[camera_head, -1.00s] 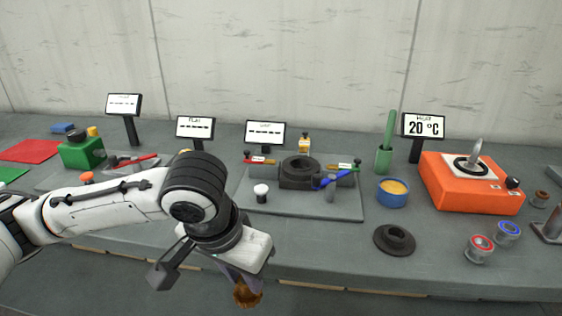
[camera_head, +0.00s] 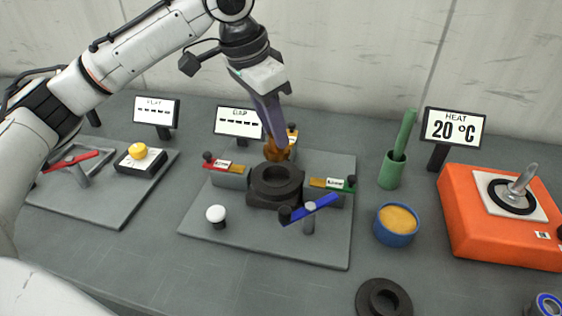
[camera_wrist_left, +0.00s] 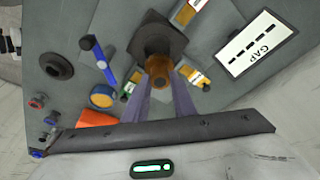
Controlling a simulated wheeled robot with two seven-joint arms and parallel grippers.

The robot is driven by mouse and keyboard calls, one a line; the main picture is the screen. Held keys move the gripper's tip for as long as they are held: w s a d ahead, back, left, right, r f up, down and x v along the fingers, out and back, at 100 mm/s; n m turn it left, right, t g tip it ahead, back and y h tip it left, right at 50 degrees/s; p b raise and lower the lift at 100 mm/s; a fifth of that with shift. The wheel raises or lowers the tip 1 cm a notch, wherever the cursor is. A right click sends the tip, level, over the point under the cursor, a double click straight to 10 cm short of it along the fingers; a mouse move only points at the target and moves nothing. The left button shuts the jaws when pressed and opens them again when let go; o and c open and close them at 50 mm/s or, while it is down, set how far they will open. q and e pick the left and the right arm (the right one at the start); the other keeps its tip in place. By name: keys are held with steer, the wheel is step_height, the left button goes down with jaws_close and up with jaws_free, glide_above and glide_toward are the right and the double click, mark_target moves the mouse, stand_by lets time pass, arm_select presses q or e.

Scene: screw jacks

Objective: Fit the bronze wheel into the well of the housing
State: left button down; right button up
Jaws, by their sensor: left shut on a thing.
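My left gripper (camera_head: 274,140) comes down from above and is shut on the bronze wheel (camera_head: 277,152). The wheel is held just above or behind the rear of the black housing (camera_head: 262,199), whose round well faces up on the grey base plate. In the left wrist view the wheel (camera_wrist_left: 158,66) sits between the fingertips, with the dark housing (camera_wrist_left: 150,22) right beside and partly below it. The wheel appears apart from the well; the exact gap cannot be told. My right gripper is not in view.
Red (camera_head: 223,163), green (camera_head: 335,184) and blue (camera_head: 311,209) levers surround the housing. A white knob (camera_head: 216,214) stands front left. The GAP sign (camera_head: 238,122) is close behind my gripper. A blue bowl (camera_head: 396,226), green holder (camera_head: 391,170) and orange heater (camera_head: 490,225) are right. A black flanged ring (camera_head: 384,300) lies in front.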

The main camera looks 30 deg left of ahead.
mark_target(270, 150)
arm_select(q)
steer(key=f, duration=0.3)
steer(key=shift+s, duration=0.2)
steer(key=shift+s+a+x, duration=0.1)
steer(key=shift+s+x, duration=0.05)
steer(key=shift+x, duration=0.55)
steer(key=shift+s+a+x, duration=0.1)
steer(key=shift+s+x, duration=0.05)
steer(key=shift+x, duration=0.6)
steer(key=shift+s+a+x, duration=0.1)
steer(key=shift+x, duration=0.6)
steer(key=shift+f, duration=0.25)
steer(key=c, duration=1.5)
jaws_free()
steer(key=shift+f, duration=0.1)
steer(key=shift+o, duration=0.2)
steer(key=v, duration=1.2)
steer(key=shift+r, duration=0.2)
